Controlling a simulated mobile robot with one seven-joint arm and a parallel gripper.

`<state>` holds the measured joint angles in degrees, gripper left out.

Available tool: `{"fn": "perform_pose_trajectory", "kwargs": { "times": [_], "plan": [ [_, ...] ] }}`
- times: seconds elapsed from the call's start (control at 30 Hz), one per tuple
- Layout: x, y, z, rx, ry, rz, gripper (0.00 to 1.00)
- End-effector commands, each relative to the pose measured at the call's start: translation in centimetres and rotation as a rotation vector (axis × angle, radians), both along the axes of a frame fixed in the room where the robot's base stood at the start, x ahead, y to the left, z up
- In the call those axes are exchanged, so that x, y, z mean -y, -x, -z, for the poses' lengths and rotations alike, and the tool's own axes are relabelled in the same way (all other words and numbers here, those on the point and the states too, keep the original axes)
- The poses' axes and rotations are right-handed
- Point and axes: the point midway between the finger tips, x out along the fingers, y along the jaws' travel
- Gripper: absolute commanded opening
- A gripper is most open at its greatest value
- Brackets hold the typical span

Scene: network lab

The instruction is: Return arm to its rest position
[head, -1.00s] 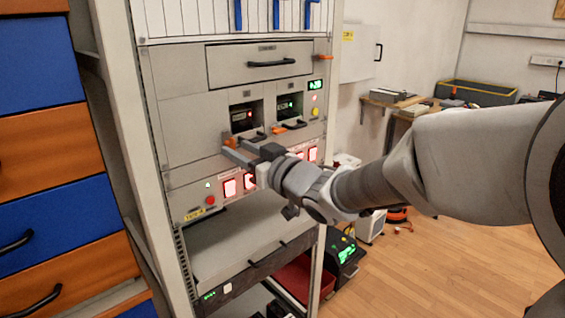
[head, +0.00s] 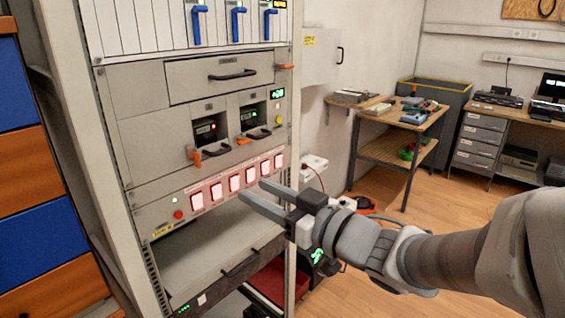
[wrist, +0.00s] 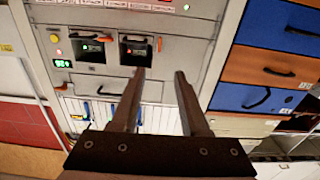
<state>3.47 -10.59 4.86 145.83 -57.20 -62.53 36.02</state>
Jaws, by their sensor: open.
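My gripper (head: 262,199) is open and empty. In the head view it stands in front of the rack, near the row of lit red-white switches (head: 235,184) and apart from them as far as I can tell. In the wrist view its two fingers (wrist: 158,82) point toward the rack front, with nothing between them. My arm reaches in from the right edge of the head view.
The equipment rack (head: 150,160) has a drawer (head: 235,78), two bays with black handles, orange latches (head: 196,158) and a lower shelf. Blue and orange drawers (head: 20,160) stand left. A small table (head: 395,125) and a desk (head: 500,110) stand behind. Open wooden floor lies right.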

Motion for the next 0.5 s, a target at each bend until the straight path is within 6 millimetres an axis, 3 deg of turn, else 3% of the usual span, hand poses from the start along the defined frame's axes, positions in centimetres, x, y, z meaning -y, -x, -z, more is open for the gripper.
{"fn": "perform_pose_trajectory", "kwargs": {
  "times": [0.27, 0.37, 0.5],
  "plan": [
    [0.4, -0.4, -0.3, 0.003, 0.012, 0.026, 0.45],
    [1.7, -1.3, -1.0, 0.002, 0.051, 0.111, 0.45],
    [5.6, -3.1, -2.3, -0.021, 0.143, 0.315, 0.45]
  ]
}}
